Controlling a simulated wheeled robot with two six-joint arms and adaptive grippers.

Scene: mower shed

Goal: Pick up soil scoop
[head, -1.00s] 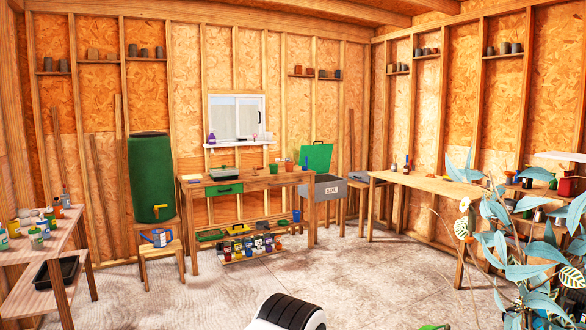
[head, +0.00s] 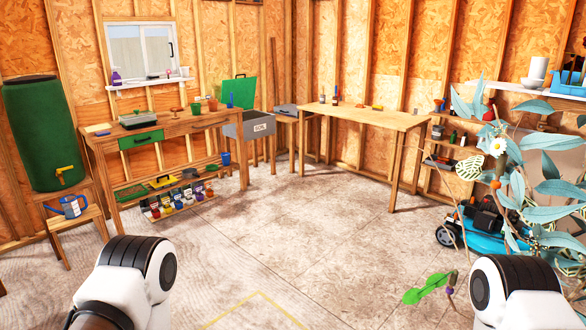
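I cannot make out a soil scoop for certain. A grey bin marked as soil (head: 258,127) stands at the right end of the potting bench (head: 165,134), with its green lid (head: 240,91) raised. The inside of the bin is hidden from here. A small upright blue item (head: 230,100) stands at the bench's right end; it is too small to identify. Only white and black links of my arms show along the bottom of the head view, at left and right. Neither gripper is in view.
A wooden table (head: 365,114) stands at the back right. A green barrel (head: 43,132) and a stool with a blue watering can (head: 72,207) are at left. A blue mower (head: 480,236) and a leafy plant (head: 510,150) are at right. The middle floor is clear.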

